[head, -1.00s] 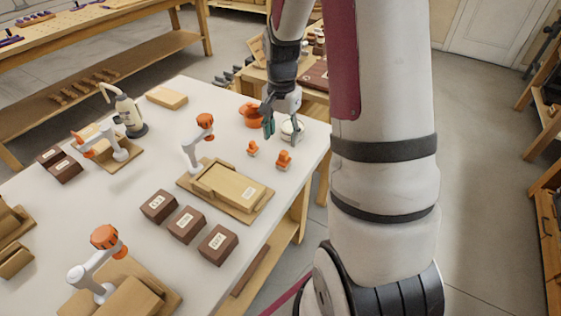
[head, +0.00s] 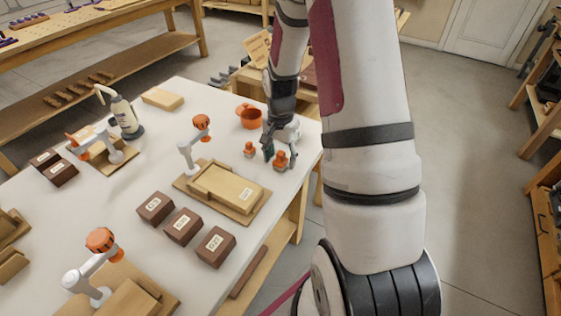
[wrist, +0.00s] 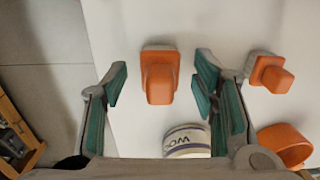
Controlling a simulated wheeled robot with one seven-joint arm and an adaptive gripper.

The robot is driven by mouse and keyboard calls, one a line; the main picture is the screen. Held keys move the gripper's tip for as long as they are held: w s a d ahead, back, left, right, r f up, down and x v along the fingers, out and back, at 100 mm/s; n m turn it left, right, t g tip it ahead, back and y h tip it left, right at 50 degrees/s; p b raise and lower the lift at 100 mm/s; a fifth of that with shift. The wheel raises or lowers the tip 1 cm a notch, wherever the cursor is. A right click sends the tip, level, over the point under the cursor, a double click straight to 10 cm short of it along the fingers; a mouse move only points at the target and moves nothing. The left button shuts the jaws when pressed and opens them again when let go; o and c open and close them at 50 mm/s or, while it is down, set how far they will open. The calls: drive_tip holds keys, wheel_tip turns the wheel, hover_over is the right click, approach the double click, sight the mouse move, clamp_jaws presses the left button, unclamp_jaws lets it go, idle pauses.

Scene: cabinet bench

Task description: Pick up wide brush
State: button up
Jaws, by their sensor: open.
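The wide brush (head: 281,160) appears to be the larger of two small orange blocks with grey undersides, near the right edge of the white table. In the wrist view the wide brush (wrist: 160,75) lies between the spread teal fingers, with a gap on both sides. My gripper (head: 270,151) is open and empty; the head view shows it just above and beside the wide brush. I cannot tell its exact height. The smaller orange brush (head: 250,149) stands to the left in the head view, and outside the right finger in the wrist view (wrist: 271,73).
A white labelled tub (wrist: 187,140) is close below the brush in the wrist view, partly hidden by my gripper. An orange pot (head: 249,119) stands behind. A wooden box on a board (head: 227,187) and brown blocks (head: 184,226) lie nearer. The table edge is close on the right.

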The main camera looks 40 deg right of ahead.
sight(283, 155)
drive_tip(key=c, duration=1.2)
drive_tip(key=shift+r, duration=0.1)
drive_tip(key=shift+r, duration=0.5)
drive_tip(key=shift+s+a+r, duration=0.1)
drive_tip(key=shift+s+r, duration=0.2)
drive_tip(key=shift+r, duration=0.35)
drive_tip(key=shift+s+r, duration=0.3)
drive_tip(key=shift+r, duration=0.3)
drive_tip(key=s+a, duration=0.1)
drive_tip(key=s, duration=0.4)
drive_tip(key=s+r, duration=0.1)
drive_tip(key=s, duration=0.3)
drive_tip(key=s+a, duration=0.1)
drive_tip(key=s, duration=0.4)
drive_tip(key=shift+s+a+r, duration=0.15)
drive_tip(key=shift+s+a, duration=0.15)
drive_tip(key=shift+a, duration=0.05)
